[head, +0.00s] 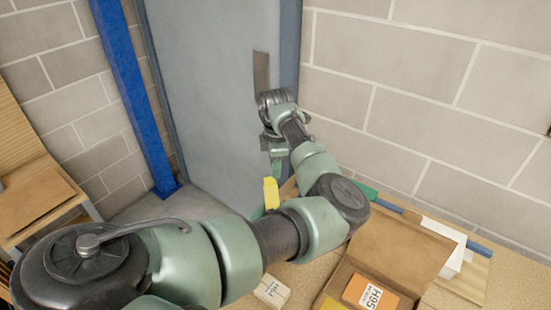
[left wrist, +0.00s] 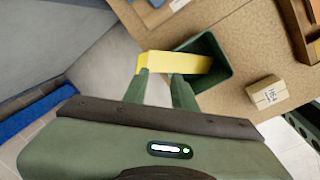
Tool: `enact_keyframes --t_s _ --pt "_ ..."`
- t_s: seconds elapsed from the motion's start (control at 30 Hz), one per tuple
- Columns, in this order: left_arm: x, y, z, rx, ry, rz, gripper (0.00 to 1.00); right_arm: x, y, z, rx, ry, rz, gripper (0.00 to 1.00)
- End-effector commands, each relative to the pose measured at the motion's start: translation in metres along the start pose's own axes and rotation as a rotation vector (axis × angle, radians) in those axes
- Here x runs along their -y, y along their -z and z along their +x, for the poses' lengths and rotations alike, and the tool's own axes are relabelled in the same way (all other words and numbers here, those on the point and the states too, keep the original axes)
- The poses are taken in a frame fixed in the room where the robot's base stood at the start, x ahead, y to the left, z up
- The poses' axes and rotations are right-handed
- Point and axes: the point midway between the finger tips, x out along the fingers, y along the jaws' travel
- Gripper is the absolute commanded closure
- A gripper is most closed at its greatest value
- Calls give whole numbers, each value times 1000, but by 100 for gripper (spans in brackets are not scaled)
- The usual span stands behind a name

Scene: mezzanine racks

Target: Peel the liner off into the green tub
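A yellow strip (left wrist: 180,63), which looks like the liner, shows just beyond my left gripper's fingertips in the left wrist view. One end overlaps the green tub (left wrist: 222,72) and the other sticks out past its rim. In the head view the yellow strip (head: 271,194) stands upright below my left gripper (head: 278,165). My left gripper (left wrist: 160,76) has its fingers apart, with no clear grip on the strip. A grey-brown strip (head: 261,72) is on the grey panel behind the gripper. My right gripper is out of view.
A small labelled box (left wrist: 268,92) sits on the tan bench beside the tub. An open carton (head: 395,245) with an orange labelled box (head: 369,293) stands at the lower right. A blue post (head: 133,90) rises at left, and a block wall (head: 420,100) closes the right.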

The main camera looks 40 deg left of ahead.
Motion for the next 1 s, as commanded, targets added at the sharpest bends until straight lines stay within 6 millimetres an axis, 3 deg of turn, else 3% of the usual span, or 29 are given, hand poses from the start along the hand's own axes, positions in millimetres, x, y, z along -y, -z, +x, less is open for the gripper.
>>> enact_keyframes --t_s 0.17,0.4,0.6,1.0 --pt "0 0 -10 0 -2 0 73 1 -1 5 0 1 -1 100" --pt "-1 0 -51 2 -4 -2 73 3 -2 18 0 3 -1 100" --pt "0 0 -74 1 -1 0 73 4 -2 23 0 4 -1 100" --pt "0 0 -78 0 0 0 73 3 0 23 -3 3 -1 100"
